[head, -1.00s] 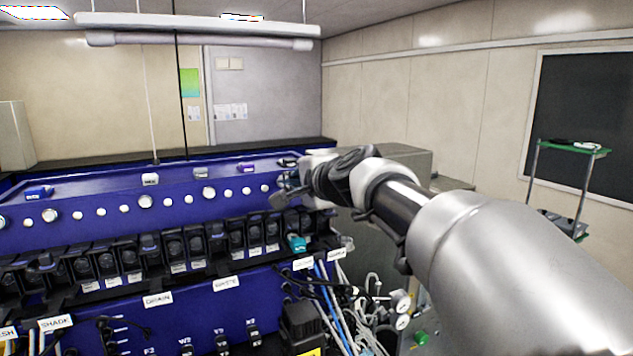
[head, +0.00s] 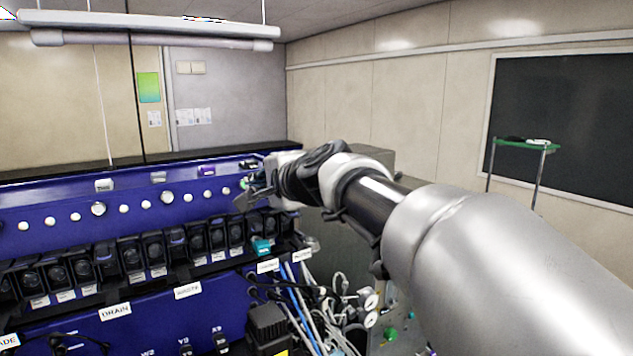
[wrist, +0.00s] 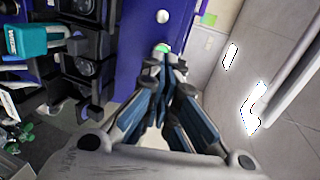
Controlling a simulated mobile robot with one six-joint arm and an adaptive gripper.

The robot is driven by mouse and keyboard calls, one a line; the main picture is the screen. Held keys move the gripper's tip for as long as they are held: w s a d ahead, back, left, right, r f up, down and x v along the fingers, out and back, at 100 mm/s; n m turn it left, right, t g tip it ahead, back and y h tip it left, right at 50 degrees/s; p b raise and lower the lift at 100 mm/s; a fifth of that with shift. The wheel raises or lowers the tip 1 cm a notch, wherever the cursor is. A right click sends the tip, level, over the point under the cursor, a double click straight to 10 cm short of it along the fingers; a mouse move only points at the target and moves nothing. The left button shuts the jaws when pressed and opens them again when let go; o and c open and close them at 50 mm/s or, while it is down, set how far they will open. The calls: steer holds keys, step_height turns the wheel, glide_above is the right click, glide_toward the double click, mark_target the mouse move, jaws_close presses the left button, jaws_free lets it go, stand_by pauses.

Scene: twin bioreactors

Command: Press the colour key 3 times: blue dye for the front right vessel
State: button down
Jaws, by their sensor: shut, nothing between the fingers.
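A blue control panel (head: 130,203) carries a row of round white keys (head: 167,197). At the right end of the row a green-lit key (head: 244,183) shows beside my gripper (head: 250,195). In the wrist view the green key (wrist: 162,48) is just beyond the fingertips of my gripper (wrist: 165,62), with a white key (wrist: 162,16) farther along. My gripper is shut and empty. Whether the tips touch the green key I cannot tell. No key is readably marked as blue dye, and I cannot make out the front right vessel.
A row of black pump modules (head: 153,246) runs below the keys, with a teal one (head: 262,247) at its right end. Cables and tubes (head: 300,295) hang below right. A green-topped cart (head: 520,146) stands before the dark board (head: 575,125).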

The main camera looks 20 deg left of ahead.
steer(key=b+v, duration=0.1)
steer(key=v, duration=0.5)
stand_by(0.3)
steer(key=s+d+f+n+h, duration=0.2)
steer(key=s+d+f, duration=0.15)
steer(key=d, duration=0.45)
steer(key=s+d+f+n+h, duration=0.1)
steer(key=s+d+f+h, duration=0.2)
steer(key=d, duration=0.4)
steer(key=s+d+f+n+h, duration=0.1)
steer(key=s+d+f+n, duration=0.15)
steer(key=d+f, duration=0.4)
steer(key=s+d+f+n+g+h, duration=0.1)
steer(key=s+d+f+g+h, duration=0.15)
steer(key=s+d+f, duration=0.55)
steer(key=s+d+f+n+g+h, duration=0.1)
steer(key=s+d+f+h, duration=0.3)
steer(key=s+d, duration=0.5)
step_height(320, 180, down, 23)
steer(key=s+d+g+b, duration=0.1)
steer(key=s+b, duration=0.1)
steer(key=b, duration=1.6)
steer(key=shift+d+y+b, duration=0.35)
steer(key=shift+y+b, duration=0.05)
steer(key=shift+y, duration=0.05)
